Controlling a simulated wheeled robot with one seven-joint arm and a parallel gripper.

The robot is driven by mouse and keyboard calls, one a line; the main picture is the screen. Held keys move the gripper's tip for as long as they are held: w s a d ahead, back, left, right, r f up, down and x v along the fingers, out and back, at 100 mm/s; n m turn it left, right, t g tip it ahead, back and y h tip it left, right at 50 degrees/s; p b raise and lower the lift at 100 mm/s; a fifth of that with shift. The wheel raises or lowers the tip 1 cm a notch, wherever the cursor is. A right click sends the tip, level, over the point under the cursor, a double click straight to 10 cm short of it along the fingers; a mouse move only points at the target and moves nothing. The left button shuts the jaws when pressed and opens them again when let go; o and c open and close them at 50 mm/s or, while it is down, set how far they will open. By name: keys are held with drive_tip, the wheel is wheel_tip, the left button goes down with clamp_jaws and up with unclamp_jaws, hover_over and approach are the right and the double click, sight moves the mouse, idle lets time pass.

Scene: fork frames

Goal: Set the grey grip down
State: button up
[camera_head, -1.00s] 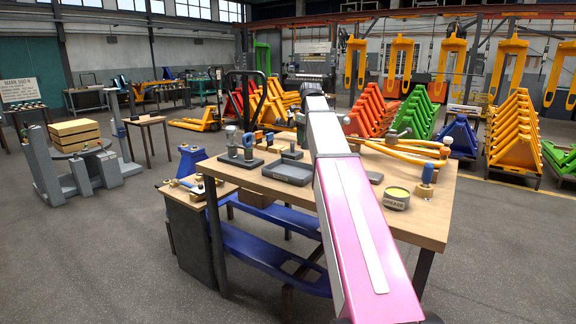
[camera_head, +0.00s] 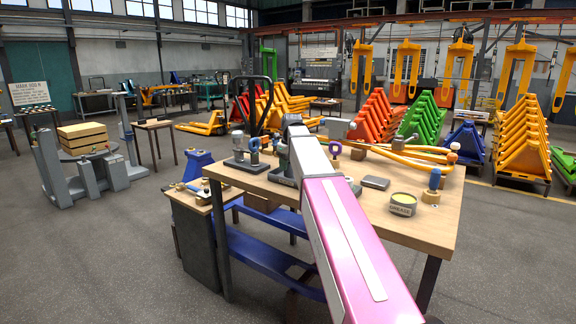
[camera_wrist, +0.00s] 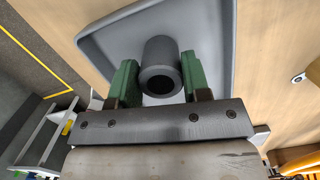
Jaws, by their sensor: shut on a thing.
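The grey grip (camera_wrist: 160,60) is a short hollow cylinder, seen from above with its dark bore facing the wrist camera. My gripper (camera_wrist: 158,82) has green finger pads on either side and is shut on it. The grip is over a shallow grey tray (camera_wrist: 107,40) with a raised rim, on the wooden bench. I cannot tell whether its lower end touches the tray floor. In the head view my pink and white arm hides the grip and most of the tray.
The wooden bench (camera_head: 424,220) carries tool stands at its left, a grease tin (camera_head: 403,204), a small dark block (camera_head: 375,183) and orange handles (camera_head: 400,155) at the back right. The bench's front right has bare room.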

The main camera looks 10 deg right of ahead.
sight(291, 177)
drive_tip(key=shift+f, duration=0.15)
drive_tip(key=o, duration=1)
wheel_tip(291, 177, up, 12)
drive_tip(key=s, duration=0.1)
drive_tip(key=shift+d, duration=0.45)
drive_tip(key=shift+s, duration=0.15)
